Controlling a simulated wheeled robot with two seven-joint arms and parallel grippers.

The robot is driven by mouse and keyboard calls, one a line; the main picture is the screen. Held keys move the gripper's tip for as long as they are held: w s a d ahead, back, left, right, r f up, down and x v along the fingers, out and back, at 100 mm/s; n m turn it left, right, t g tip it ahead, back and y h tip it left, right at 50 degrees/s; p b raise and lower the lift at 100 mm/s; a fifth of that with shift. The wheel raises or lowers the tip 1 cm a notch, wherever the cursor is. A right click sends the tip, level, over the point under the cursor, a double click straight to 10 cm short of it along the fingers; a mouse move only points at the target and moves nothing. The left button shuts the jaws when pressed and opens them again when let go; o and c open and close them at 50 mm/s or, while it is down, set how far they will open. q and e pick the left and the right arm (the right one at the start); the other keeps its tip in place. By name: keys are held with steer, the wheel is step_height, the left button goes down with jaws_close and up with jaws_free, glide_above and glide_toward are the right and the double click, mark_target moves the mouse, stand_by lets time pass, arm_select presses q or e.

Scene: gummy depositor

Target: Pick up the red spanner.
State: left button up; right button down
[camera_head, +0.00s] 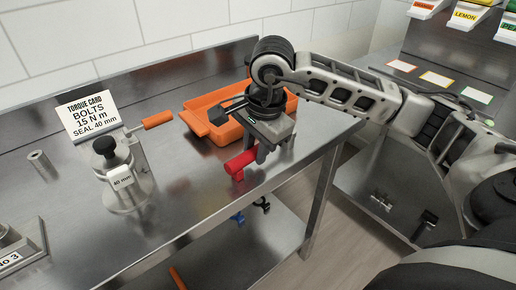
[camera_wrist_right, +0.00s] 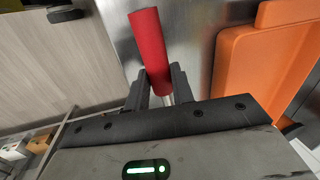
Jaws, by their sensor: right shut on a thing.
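The red spanner (camera_head: 241,165) shows as a thick red handle near the front edge of the steel table in the head view. In the right wrist view the red spanner (camera_wrist_right: 148,48) points away from the gripper, and a short bright metal part shows at its near end. My right gripper (camera_head: 254,152) is above the table edge, shut on the spanner. In the right wrist view the fingers of the right gripper (camera_wrist_right: 161,92) stand on either side of its near end. The rest of the spanner is hidden by the gripper. My left gripper is not in view.
An orange tray (camera_head: 213,130) lies behind the gripper. Blue and black items (camera_head: 238,217) are on the lower shelf. The table's front middle is clear.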

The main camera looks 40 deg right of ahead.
mark_target(253, 148)
steer(key=shift+r, duration=0.55)
step_height(253, 148, up, 3)
steer(key=shift+s+f, duration=0.1)
steer(key=shift+f, duration=0.1)
steer(key=s+a+r, duration=0.2)
steer(key=s+r, duration=0.7)
steer(key=s, duration=0.4)
steer(key=shift+s+a+r, duration=0.2)
steer(key=shift+s, duration=0.15)
steer(key=shift+f, duration=0.1)
